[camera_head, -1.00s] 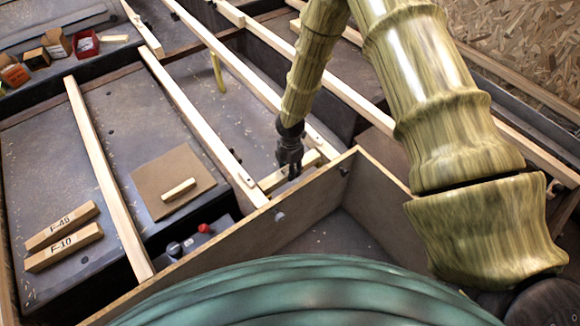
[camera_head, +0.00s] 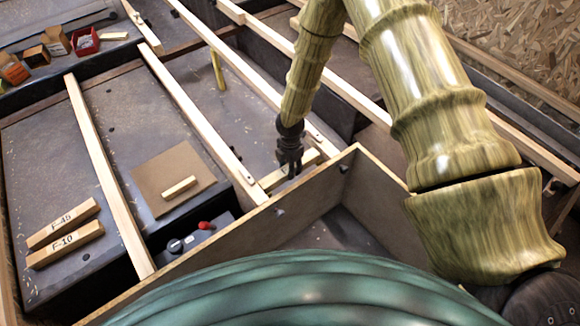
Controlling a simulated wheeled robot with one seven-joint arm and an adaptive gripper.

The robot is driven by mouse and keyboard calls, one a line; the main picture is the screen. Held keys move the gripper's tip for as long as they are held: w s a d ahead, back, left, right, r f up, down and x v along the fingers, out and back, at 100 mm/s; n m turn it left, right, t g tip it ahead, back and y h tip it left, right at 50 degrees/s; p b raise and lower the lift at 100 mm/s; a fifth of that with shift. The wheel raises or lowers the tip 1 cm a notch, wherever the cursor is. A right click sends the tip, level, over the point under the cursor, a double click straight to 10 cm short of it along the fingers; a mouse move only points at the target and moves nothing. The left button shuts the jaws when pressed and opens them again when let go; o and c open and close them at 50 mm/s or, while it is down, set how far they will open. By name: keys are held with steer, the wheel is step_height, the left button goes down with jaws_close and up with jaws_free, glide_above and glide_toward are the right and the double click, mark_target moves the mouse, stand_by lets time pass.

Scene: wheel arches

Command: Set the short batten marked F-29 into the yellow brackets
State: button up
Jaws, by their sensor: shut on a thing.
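My gripper (camera_head: 290,172) points down and is shut on a short pale batten (camera_head: 273,181). The batten lies across the gap between two long rails, close to the wooden front board. The gripper covers its middle, and I cannot read a mark on it. Its ends are close to the left rail (camera_head: 204,116) and the right rail (camera_head: 253,83); I cannot tell whether it is seated or held just above. I cannot make out the yellow brackets there.
Two other short battens, the nearer marked F-10 (camera_head: 65,245) and one behind it (camera_head: 62,224), lie at the left. A brown square board (camera_head: 150,173) carries a small wood piece. A yellow upright piece (camera_head: 217,70) stands behind. The front board (camera_head: 215,243) rises near my gripper.

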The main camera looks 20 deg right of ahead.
stand_by(0.3)
steer(key=o, duration=1.2)
step_height(320, 180, up, 12)
stand_by(0.4)
